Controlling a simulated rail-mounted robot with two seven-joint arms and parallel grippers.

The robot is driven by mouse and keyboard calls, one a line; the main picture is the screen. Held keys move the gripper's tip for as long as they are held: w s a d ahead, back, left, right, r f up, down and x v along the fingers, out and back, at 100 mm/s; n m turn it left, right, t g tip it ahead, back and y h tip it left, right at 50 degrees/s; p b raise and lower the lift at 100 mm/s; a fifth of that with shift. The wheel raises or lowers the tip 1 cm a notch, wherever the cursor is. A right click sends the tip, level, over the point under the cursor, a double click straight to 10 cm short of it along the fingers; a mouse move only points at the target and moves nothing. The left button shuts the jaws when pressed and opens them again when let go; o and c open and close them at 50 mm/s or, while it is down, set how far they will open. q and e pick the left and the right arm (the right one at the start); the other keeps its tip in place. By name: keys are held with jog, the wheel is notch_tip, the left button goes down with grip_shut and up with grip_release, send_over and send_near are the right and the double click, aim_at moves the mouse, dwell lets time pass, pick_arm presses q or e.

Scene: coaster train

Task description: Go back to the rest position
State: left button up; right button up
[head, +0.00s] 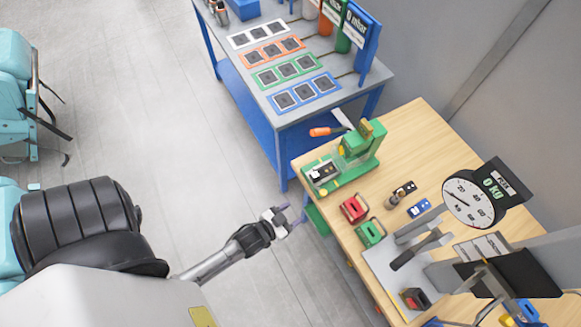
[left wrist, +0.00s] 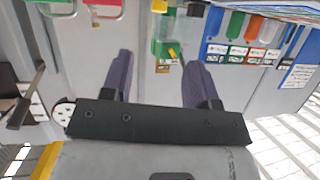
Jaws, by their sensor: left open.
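My left gripper (head: 289,215) is in the lower middle of the head view, over the floor just left of the wooden workbench (head: 420,127). Its two purple fingers are apart with nothing between them. The left wrist view also shows the open left gripper (left wrist: 156,80), with the fingers well spread. My left arm reaches in from the lower left. My right gripper is not clearly seen in either view.
The workbench holds a green press (head: 350,160), a red block (head: 353,208), a green block (head: 370,233) and a dial gauge (head: 468,199). A blue table (head: 255,118) with colored card rows stands behind. Teal seats (head: 15,80) are at left. The floor (head: 140,120) between is clear.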

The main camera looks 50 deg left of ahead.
dwell(0.3)
pick_arm(q)
jog(key=s+f+g, duration=0.2)
jog(key=s+g, duration=0.4)
jog(key=g, duration=0.2)
jog(key=s+r+m+g+p, duration=0.1)
jog(key=s+r+p, duration=0.1)
jog(key=r, duration=0.7)
jog(key=s+d+r+g+h+p, duration=0.1)
jog(key=r+p, duration=0.3)
jog(key=r, duration=0.6)
jog(key=shift+s+d+r+m, duration=0.3)
jog(key=shift+s+m, duration=0.1)
jog(key=shift+s, duration=0.25)
